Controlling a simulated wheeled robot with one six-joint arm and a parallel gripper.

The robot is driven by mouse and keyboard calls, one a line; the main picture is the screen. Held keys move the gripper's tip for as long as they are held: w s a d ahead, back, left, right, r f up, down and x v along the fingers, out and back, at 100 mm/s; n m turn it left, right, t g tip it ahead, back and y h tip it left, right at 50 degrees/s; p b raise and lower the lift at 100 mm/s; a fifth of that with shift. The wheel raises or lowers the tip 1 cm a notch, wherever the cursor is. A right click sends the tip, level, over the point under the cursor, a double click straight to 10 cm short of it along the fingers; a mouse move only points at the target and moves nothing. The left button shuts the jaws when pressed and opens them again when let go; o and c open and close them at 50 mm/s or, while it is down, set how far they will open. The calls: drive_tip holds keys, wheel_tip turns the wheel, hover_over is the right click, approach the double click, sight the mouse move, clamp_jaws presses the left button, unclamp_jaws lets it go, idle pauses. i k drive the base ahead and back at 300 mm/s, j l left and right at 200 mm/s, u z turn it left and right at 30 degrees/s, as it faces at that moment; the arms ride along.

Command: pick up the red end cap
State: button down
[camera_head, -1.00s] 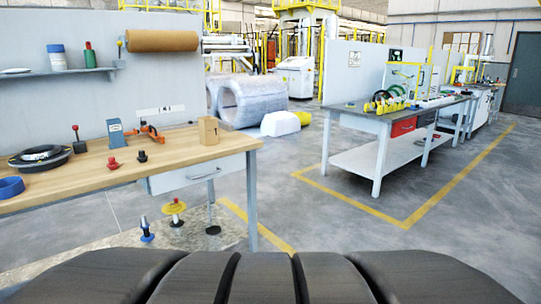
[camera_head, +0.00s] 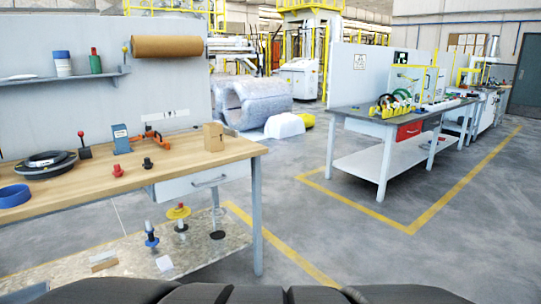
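A small red piece (camera_head: 118,169), which looks like the red end cap, stands on the wooden bench top (camera_head: 200,162) near its front edge. A similar black piece (camera_head: 148,163) stands just right of it, apart from it. My gripper does not show in this view. Only a dark, ridged part of my own body shows along the bottom edge.
The bench also holds a blue ring (camera_head: 14,196), black rings (camera_head: 45,165), a red-knobbed tool (camera_head: 83,147), a blue block tool (camera_head: 121,140) and a cardboard box (camera_head: 214,137). A lower shelf (camera_head: 120,262) carries spindles. Open floor lies right of the bench.

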sight(117, 172)
drive_tip(key=j, duration=0.1)
drive_tip(key=u, duration=1.15)
drive_tip(key=k+j, duration=0.05)
